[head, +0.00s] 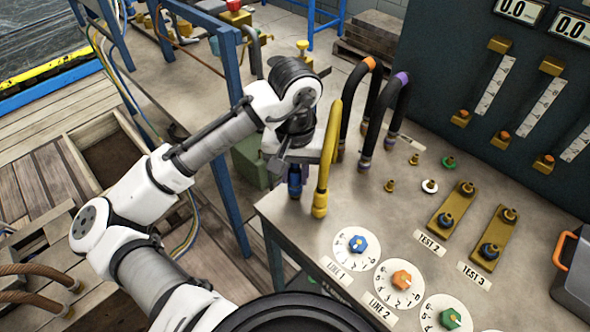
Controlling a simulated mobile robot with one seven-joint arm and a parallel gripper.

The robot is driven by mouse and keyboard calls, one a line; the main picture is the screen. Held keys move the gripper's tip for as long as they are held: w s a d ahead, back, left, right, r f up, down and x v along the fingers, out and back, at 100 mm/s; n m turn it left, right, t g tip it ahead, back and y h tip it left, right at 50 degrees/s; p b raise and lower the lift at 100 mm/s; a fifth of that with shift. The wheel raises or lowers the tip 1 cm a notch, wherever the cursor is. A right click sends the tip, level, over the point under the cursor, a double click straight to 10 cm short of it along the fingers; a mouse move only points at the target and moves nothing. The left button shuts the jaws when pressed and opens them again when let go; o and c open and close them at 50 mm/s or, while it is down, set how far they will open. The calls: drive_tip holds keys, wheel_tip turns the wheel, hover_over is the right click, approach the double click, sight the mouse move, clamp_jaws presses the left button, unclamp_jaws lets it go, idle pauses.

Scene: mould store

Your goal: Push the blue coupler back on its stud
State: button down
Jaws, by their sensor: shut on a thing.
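The blue coupler (294,182) is upright near the left edge of the grey bench top (300,228), just left of the yellow hose (326,160). My gripper (291,163) points down over it from above and is shut on its upper part. The lower blue body shows below the jaws. The stud is not visible, and I cannot tell from this view whether the coupler sits on it or how far down it is. My wrist hides the top of the coupler and any hose behind it.
Hoses with orange (370,63) and purple (402,78) bands stand close right of the yellow one. Dials (357,246), brass fittings (390,186) and two brass bars (451,207) occupy the bench.

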drive_tip(key=c, duration=1.1)
unclamp_jaws()
wheel_tip(320, 180, up, 14)
drive_tip(key=shift+f, duration=0.15)
